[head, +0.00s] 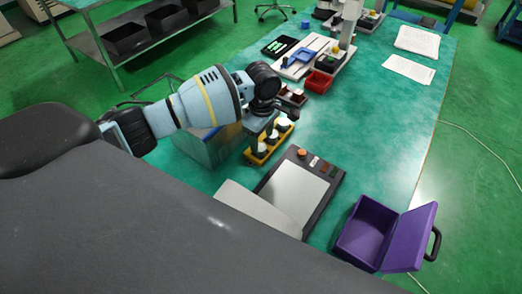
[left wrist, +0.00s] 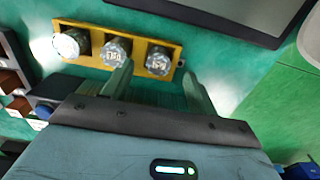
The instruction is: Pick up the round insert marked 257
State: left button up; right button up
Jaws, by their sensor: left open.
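A yellow rack (head: 258,159) holds three round metallic inserts in a row on the green table. The rack (left wrist: 92,27) also shows at the top of the left wrist view. In that view there is a left insert (left wrist: 70,43), a middle insert (left wrist: 115,51) and a right insert (left wrist: 158,60). Their top markings are too small to read surely. My left gripper (head: 262,122) is over the rack, and its open, empty fingers (left wrist: 157,72) show in the left wrist view. The right insert appears between the fingertips; the left finger partly covers the middle one. My right gripper is not in view.
A dark-framed panel (head: 300,190) lies right of the rack. An open purple case (head: 368,232) stands at the table's near right. A red bin (head: 318,82) and a small tray of blocks (head: 292,96) lie beyond the gripper. The table's right middle is clear.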

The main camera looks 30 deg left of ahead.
aim_at(260, 147)
pick_arm(q)
jog(key=shift+a+f+b, duration=0.15)
jog(key=shift+f+b, duration=0.05)
jog(key=shift+f, duration=1.1)
jog(key=shift+a+f+b, duration=0.15)
jog(key=shift+f+b, duration=0.05)
jog(key=shift+f, duration=1.05)
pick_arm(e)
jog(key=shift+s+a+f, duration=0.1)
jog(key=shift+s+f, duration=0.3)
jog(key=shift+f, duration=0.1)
pick_arm(q)
jog(key=shift+r, duration=0.1)
grip_shut()
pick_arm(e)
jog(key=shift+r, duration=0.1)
